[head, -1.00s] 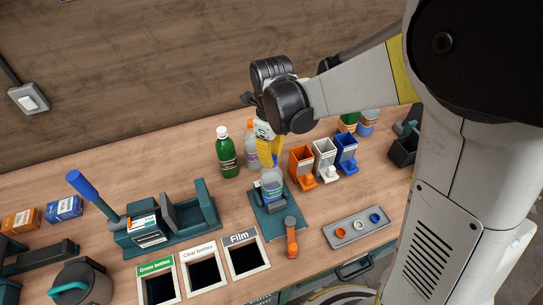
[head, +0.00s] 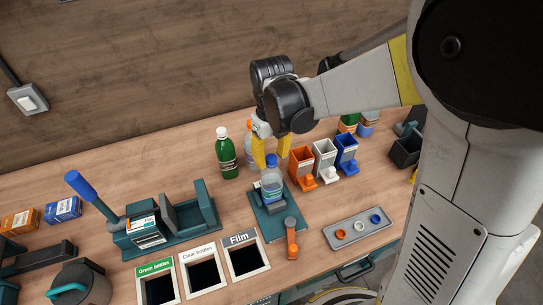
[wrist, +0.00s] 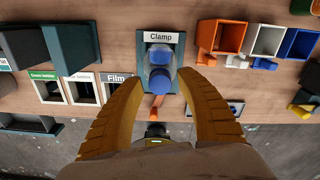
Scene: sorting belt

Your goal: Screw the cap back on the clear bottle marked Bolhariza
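The clear bottle (head: 271,186) stands upright in the teal clamp (head: 270,224); I cannot read its marking. A blue cap (head: 271,160) sits at the bottle's top; how tightly it is seated cannot be told. In the wrist view, the blue cap (wrist: 159,80) hides part of the bottle (wrist: 158,56) in the clamp marked "Clamp". My gripper (head: 271,162) is above the bottle with its yellow fingers spread. In the wrist view, the fingers (wrist: 162,88) stand either side of the cap, with gaps on both sides.
A green bottle (head: 227,157) and another clear bottle (head: 250,155) stand just behind the clamp. Orange (head: 301,167), white (head: 324,158) and blue (head: 346,151) bins are to the right. A grey tray (head: 348,242) with small rings lies front right. Labelled openings (head: 203,273) are front left.

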